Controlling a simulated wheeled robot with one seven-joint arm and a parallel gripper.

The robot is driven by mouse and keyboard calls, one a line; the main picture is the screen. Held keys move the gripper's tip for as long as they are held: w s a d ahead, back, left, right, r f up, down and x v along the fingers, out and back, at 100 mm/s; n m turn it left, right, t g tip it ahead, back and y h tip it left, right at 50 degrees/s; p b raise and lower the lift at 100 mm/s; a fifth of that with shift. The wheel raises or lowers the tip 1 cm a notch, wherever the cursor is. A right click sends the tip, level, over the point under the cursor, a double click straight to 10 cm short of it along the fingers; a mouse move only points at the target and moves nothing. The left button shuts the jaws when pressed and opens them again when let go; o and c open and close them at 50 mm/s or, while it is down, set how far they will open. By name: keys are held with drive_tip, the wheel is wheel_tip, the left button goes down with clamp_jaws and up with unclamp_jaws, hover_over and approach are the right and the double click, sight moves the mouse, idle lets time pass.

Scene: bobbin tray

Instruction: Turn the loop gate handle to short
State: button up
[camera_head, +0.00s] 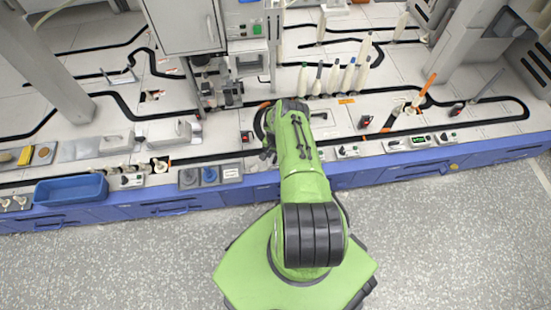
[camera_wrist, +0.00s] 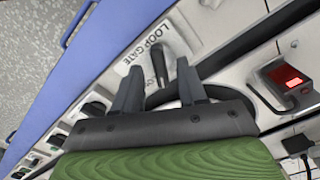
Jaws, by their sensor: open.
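In the wrist view, a white plate with the printed words LOOP GATE (camera_wrist: 143,48) lies just beyond my gripper (camera_wrist: 159,70). Smaller lettering shows between the fingers, partly hidden, and I cannot read which position the handle points to. My two dark fingers are apart with nothing visibly held between them. In the head view, my green arm covers the loop gate and most of my gripper.
A box with a red-lit display (camera_wrist: 288,80) stands right of the fingers in the wrist view. A black curved track runs past them. In the head view, a blue tray (camera_head: 71,189) lies left, upright bobbins (camera_head: 333,78) stand behind, and a grey machine (camera_head: 188,25) rises at back.

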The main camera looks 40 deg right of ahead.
drive_tip(key=shift+f, duration=0.4)
clamp_jaws()
